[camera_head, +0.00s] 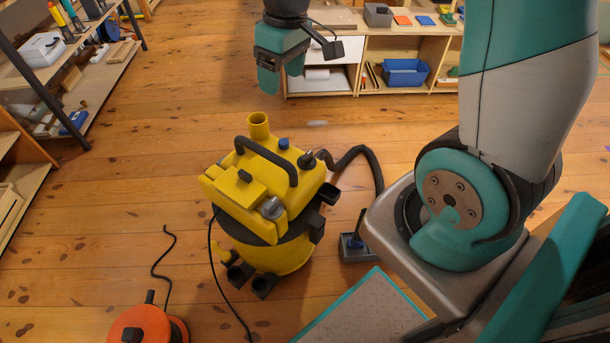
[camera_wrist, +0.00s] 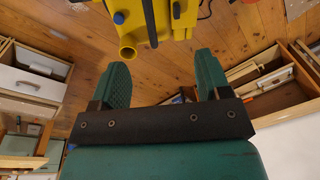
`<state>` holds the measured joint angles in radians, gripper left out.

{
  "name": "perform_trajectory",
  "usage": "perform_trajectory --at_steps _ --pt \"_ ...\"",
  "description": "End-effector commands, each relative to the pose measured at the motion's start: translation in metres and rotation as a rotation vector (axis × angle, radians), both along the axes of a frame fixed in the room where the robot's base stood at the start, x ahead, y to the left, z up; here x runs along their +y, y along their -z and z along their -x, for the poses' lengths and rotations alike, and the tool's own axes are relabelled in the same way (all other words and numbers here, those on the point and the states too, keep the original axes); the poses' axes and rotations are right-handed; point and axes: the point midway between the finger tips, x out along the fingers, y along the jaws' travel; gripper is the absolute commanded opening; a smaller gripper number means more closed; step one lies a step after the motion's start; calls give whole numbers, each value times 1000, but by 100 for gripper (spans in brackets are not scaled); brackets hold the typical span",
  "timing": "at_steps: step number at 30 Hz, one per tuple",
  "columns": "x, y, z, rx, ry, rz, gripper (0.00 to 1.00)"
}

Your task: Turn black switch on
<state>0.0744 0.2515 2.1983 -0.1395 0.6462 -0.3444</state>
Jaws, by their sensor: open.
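A yellow shop vacuum (camera_head: 275,255) stands upright on the floor in the head view, with a black carry handle (camera_head: 267,150) across its top. A small black knob-like part (camera_head: 245,176) sits on the lid; I cannot tell whether it is the black switch or which way it is set. A blue cap (camera_head: 284,143) and a yellow spout (camera_head: 259,126) are behind the handle. My gripper (camera_head: 268,82) hangs in the air beyond the vacuum, apart from it. In the wrist view, my gripper (camera_wrist: 164,72) is open and empty, with the vacuum (camera_wrist: 165,22) at the top edge.
A black hose (camera_head: 358,157) curves right of the vacuum to a floor nozzle (camera_head: 354,246). An orange round device (camera_head: 147,325) with a black cord lies at front left. Shelves stand at left, and a low wooden shelf with a blue bin (camera_head: 405,73) at the back. The floor between is clear.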

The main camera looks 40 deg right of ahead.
Motion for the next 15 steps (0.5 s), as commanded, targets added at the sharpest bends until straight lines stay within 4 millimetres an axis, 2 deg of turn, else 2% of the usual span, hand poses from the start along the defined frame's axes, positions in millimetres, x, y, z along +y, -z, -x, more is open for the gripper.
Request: perform_trajectory --at_steps 1,3,6,10,15 --pt "-19 49 -11 15 25 22 70" --pt "-42 80 -22 27 47 51 70" --pt "-65 112 -31 40 66 81 70" --pt "-82 132 -37 51 78 102 70" --pt "-85 148 -38 56 78 107 70"
